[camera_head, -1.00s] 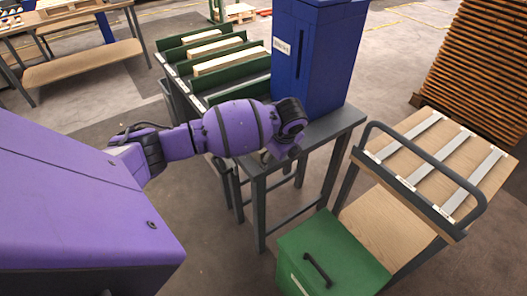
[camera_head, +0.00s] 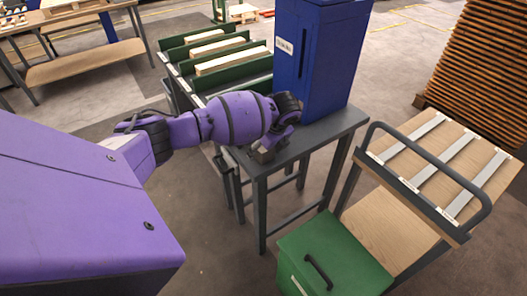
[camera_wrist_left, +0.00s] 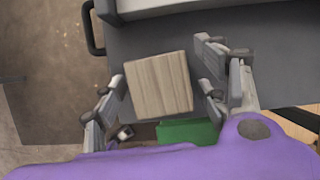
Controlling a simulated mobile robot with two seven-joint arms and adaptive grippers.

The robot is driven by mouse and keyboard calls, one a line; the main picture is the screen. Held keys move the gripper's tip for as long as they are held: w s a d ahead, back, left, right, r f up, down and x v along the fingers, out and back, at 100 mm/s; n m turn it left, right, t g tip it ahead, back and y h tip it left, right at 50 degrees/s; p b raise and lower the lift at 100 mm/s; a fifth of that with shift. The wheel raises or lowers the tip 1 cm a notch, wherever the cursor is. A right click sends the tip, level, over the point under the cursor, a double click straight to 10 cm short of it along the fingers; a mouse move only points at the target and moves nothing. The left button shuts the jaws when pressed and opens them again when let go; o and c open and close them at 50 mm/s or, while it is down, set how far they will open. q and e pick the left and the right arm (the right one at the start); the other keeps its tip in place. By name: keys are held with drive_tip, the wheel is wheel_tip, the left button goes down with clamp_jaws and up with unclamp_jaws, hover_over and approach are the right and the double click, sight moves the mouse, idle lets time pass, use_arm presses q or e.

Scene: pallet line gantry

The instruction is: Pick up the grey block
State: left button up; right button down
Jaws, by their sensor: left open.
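The grey block (camera_wrist_left: 159,85) shows pale, greyish wood grain in the left wrist view, over the dark grey table top. In the head view the block (camera_head: 263,155) is small, near the front left corner of the grey table (camera_head: 318,134). My left gripper (camera_wrist_left: 163,88) is open, with one finger on each side of the block in the wrist view. I cannot tell whether either finger touches it. In the head view the left gripper (camera_head: 275,145) is just above and beside the block, partly hidden by its own wrist. My right gripper is in neither view.
A tall blue cabinet (camera_head: 335,60) stands on the table close behind the gripper. A green-sided rack (camera_head: 195,85) with pale pieces is behind left. A green box (camera_head: 340,255) sits in front, and a slatted sloping stand (camera_head: 440,165) with a grey rail is at right.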

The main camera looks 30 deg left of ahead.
use_arm(q)
drive_tip(key=shift+r, duration=0.1)
drive_tip(key=c, duration=1.3)
drive_tip(key=shift+r, duration=0.1)
